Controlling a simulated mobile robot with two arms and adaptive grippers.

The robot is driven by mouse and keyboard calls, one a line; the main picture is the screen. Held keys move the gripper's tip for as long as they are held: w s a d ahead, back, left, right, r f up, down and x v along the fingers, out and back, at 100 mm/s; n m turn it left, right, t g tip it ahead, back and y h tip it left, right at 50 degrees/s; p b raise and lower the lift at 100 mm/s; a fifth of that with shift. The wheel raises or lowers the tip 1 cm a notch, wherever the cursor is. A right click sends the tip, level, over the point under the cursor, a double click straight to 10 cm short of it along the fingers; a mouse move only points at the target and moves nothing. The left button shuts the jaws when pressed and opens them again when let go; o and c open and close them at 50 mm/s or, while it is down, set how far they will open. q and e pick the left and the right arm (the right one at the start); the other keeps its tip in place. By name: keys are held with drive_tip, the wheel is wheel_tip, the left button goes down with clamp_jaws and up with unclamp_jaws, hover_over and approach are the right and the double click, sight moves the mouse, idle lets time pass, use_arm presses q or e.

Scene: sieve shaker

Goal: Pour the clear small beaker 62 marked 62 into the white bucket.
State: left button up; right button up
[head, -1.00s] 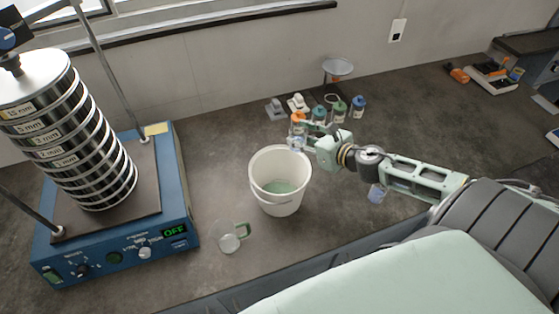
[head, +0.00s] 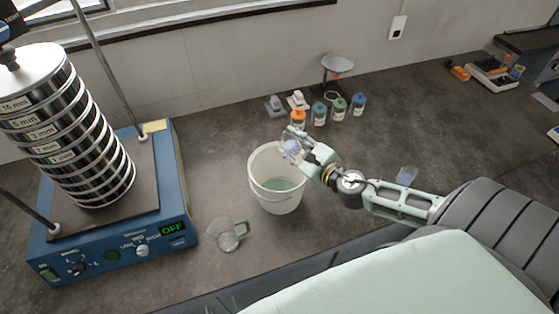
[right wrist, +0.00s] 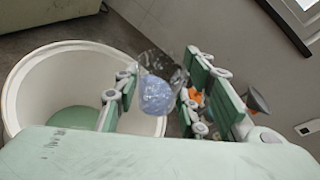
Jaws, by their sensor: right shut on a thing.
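The white bucket (head: 262,196) stands upright on the bench with a pale green bottom inside. In the right wrist view its rim (right wrist: 20,75) fills the left side. My right gripper (head: 299,148) is shut on a small clear beaker (head: 290,148), over the bucket's upper right rim. In the right wrist view the beaker (right wrist: 156,92) sits between the two green-padded fingers (right wrist: 160,78), with bluish contents in it. It looks tilted in the head view. No number is readable on it. My left gripper is not in view.
The sieve shaker (head: 165,195) stands left of the bucket. A clear jug with a green handle (head: 222,236) is at front left. Several capped bottles (head: 319,115) stand behind the bucket. Another small clear beaker (head: 406,176) stands right, behind my right arm.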

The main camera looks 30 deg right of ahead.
drive_tip(key=a+f+n+b, duration=0.1)
drive_tip(key=a+n+t+b, duration=0.1)
drive_tip(key=b, duration=0.1)
drive_tip(key=shift+s+f+h, duration=0.3)
drive_tip(key=shift+f+h, duration=0.1)
drive_tip(key=shift+f+b, duration=0.1)
drive_tip(key=shift+b, duration=0.2)
drive_tip(key=shift+a+f+n+b, duration=0.15)
drive_tip(key=shift+n+b, duration=0.2)
drive_tip(key=shift+n, duration=0.05)
drive_tip(key=shift+f, duration=0.1)
drive_tip(key=shift+s+a+r+n+t+h+b, duration=0.1)
drive_tip(key=shift+r+n+t+h+b, duration=0.25)
drive_tip(key=shift+n+b, duration=0.6)
drive_tip(key=shift+a+r+n+t, duration=0.1)
drive_tip(key=shift+r+n+t, duration=0.25)
drive_tip(key=shift+r+n, duration=0.4)
idle(0.9)
drive_tip(key=shift+s+a+r+n+t+b, duration=0.1)
drive_tip(key=shift+r+n+t+b, duration=0.2)
drive_tip(key=shift+n+b, duration=0.65)
idle(1.5)
